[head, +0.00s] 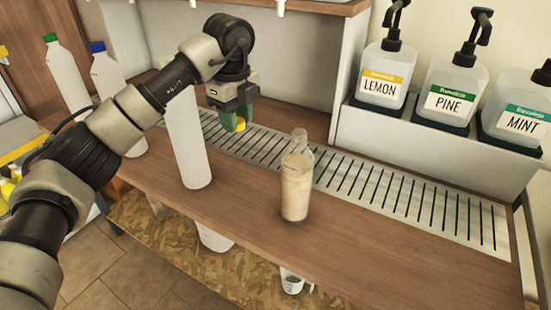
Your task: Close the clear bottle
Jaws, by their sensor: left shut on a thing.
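The clear bottle (296,187) stands upright on the wooden counter right of the centre. It holds a beige filling, and no cap shows on its clear neck. My left gripper (239,121) is shut on a small yellow cap (241,124), held behind and to the left of the clear bottle, above the slotted grate. The cap is apart from the bottle, and the fingers hide part of it. My right gripper is not in view.
A white bottle (190,150) stands left of the clear bottle, its top hidden by my arm. White bottles with a green cap (63,75) and a blue cap (107,76) stand at the left. Pump bottles LEMON (381,78), PINE (452,95) and MINT (519,118) stand behind the slotted grate (375,190).

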